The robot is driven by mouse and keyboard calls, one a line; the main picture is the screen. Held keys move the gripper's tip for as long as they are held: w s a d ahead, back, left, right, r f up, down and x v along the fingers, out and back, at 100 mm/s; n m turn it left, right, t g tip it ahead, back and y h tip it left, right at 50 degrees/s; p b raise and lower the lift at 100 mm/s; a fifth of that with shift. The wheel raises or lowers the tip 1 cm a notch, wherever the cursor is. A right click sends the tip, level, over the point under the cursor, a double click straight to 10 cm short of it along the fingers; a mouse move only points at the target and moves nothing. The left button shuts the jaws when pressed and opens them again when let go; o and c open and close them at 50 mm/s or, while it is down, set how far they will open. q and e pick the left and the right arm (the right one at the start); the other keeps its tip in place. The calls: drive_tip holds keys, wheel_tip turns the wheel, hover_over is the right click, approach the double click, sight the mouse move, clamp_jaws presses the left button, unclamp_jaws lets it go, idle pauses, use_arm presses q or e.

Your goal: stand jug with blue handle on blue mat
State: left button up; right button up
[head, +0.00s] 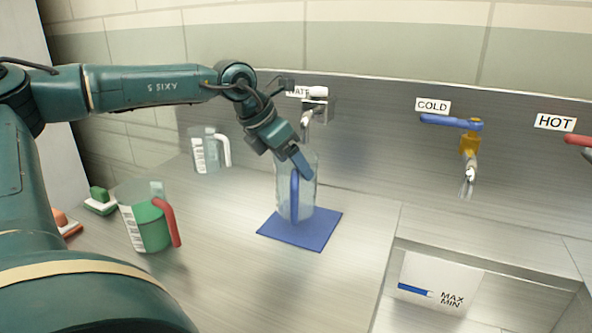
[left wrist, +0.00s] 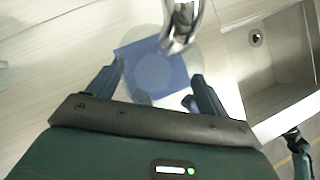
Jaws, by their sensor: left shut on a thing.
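The clear jug with the blue handle (head: 295,198) is upright over the blue mat (head: 322,240), with its base within the mat's outline. I cannot tell whether the base touches the mat. My left gripper (head: 302,166) is shut on the jug near its top, reaching down from above. In the left wrist view the fingers (left wrist: 157,86) straddle the jug, and the blue mat (left wrist: 128,62) shows beneath it. The jug's clear wall is hard to make out there. My right gripper is not in view.
A jug with a red handle (head: 172,222) holding green stuff and a jug with a white handle (head: 226,150) stand to the left. Brushes (head: 101,200) lie at far left. A tap (head: 308,118) is behind the jug. A sink (head: 420,318) lies right, below the COLD tap (head: 468,160).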

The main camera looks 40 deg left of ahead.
use_arm(q)
drive_tip(key=shift+s+f+x, duration=0.1)
drive_tip(key=shift+s+x, duration=0.1)
drive_tip(key=shift+x, duration=0.75)
drive_tip(key=shift+s+f+x, duration=0.15)
drive_tip(key=shift+s+x, duration=0.05)
drive_tip(key=shift+x, duration=0.7)
drive_tip(key=shift+f, duration=0.1)
drive_tip(key=o, duration=1.3)
drive_tip(key=shift+r, duration=0.35)
drive_tip(key=v, duration=1.1)
drive_tip(key=shift+s+a+r, duration=0.1)
drive_tip(key=shift+s+r, duration=0.05)
drive_tip(key=shift+r, duration=0.1)
